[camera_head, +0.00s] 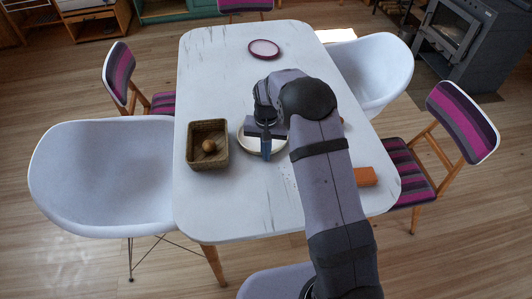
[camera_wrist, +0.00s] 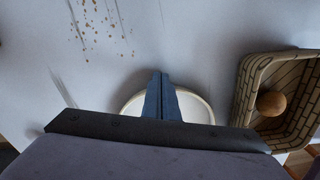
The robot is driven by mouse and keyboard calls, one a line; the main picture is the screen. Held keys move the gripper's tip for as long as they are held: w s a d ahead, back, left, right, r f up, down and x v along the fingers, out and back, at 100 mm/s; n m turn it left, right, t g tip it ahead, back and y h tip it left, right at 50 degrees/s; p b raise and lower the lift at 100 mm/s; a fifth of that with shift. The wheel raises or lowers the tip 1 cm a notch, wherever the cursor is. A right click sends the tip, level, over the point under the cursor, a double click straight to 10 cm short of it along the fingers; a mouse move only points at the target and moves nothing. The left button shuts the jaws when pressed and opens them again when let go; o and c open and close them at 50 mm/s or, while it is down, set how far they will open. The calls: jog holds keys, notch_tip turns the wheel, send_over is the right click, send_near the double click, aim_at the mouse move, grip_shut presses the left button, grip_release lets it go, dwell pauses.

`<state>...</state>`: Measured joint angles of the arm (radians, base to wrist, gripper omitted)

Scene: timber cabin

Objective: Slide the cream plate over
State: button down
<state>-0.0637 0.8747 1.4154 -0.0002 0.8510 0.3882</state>
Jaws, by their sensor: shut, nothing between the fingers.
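The cream plate (camera_head: 248,147) lies on the white table (camera_head: 218,82), near its middle. My gripper (camera_head: 266,156) is over the plate, pointing down, with its fingers shut together and empty. In the wrist view the plate (camera_wrist: 194,106) shows as a pale disc with a cream rim, partly hidden behind my gripper (camera_wrist: 160,76) and the dark gripper body. The fingertips appear at or just past the plate's rim; I cannot tell if they touch the plate or the table.
A woven basket (camera_head: 191,155) holding a round brown object (camera_head: 209,146) stands left of the plate. An orange block (camera_head: 364,177) sits on the right. Crumbs (camera_wrist: 90,30) are scattered nearby. Chairs surround the table.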

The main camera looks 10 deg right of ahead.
aim_at(265, 167)
jog(key=shift+s, duration=0.1)
jog(key=shift+s+a+r+p, duration=0.1)
jog(key=shift+s+a+p, duration=0.2)
jog(key=shift+s, duration=0.45)
jog(key=shift+s+a+p, duration=0.15)
jog(key=shift+s+a, duration=0.1)
jog(key=shift+s, duration=0.5)
jog(key=shift+s+a+r, duration=0.1)
jog(key=shift+s+r, duration=0.1)
jog(key=shift+s, duration=0.1)
notch_tip(265, 167, up, 10)
jog(key=b, duration=0.1)
jog(key=shift+f+b, duration=0.25)
jog(key=shift+b, duration=0.1)
